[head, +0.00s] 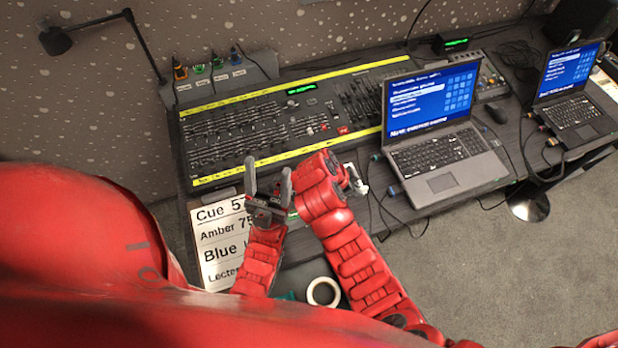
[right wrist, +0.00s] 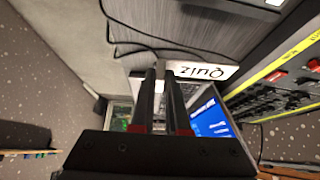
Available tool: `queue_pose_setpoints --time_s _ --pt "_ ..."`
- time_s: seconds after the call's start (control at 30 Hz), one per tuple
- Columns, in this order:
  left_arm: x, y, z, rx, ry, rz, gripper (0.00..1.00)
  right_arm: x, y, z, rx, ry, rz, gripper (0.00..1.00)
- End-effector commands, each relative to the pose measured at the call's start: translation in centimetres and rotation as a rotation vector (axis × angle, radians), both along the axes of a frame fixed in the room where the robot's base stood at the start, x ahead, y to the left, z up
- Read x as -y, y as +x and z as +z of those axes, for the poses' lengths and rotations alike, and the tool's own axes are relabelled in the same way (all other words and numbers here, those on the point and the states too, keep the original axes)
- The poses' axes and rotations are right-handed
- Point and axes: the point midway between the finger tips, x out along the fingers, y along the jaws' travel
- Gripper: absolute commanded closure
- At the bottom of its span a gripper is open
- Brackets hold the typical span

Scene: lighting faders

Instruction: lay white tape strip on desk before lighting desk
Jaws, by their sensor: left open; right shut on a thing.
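The white tape strip (right wrist: 215,73), marked "quiz", is at the fingertips of my right gripper (right wrist: 163,74) in the right wrist view. These fingers are shut on its end, and the strip reaches out to the right. In the head view my right wrist hides these fingers; a small white piece shows beside it, unclear what. The lighting desk (head: 262,127) has rows of faders and yellow strips along its back and front edges. My left gripper (head: 267,181) is open and empty just before the desk's front edge, over the top of the cue sheet (head: 215,252).
A white tape roll (head: 323,291) lies near the front. An open laptop (head: 437,135) stands right of the lighting desk, with a mouse (head: 496,112) and cables; a second laptop (head: 570,95) is farther right. A lamp (head: 55,40) arches over the back left.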

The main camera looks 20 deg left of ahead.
Motion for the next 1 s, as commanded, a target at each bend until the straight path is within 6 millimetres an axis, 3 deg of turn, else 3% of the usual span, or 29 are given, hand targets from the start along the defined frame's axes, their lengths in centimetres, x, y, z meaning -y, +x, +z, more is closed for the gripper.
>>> queue_pose_setpoints --time_s 0.07,0.3,0.4,0.67,0.8,1.0 --pt "0.0 0.0 -0.3 0.000 0.000 0.000 0.34 0.0 0.0 -0.3 0.001 0.000 -0.001 1.00" --pt "0.0 0.0 -4.7 0.000 0.000 0.000 0.34 0.1 0.0 -4.9 0.001 -0.002 0.001 1.00" --pt "0.0 0.0 -5.7 0.000 0.000 0.000 0.34 0.1 0.1 -6.0 0.001 -0.002 0.001 1.00" --pt "0.0 0.0 -6.0 0.000 0.000 0.000 0.34 0.1 0.0 -8.0 0.000 -0.001 0.002 1.00" --pt "0.0 0.0 -4.8 0.000 0.000 0.000 0.34 0.1 0.0 -9.1 -0.003 -0.004 0.002 1.00" --pt "0.0 0.0 -4.8 0.000 0.000 0.000 0.34 0.0 0.1 -10.0 0.001 0.002 0.002 1.00"
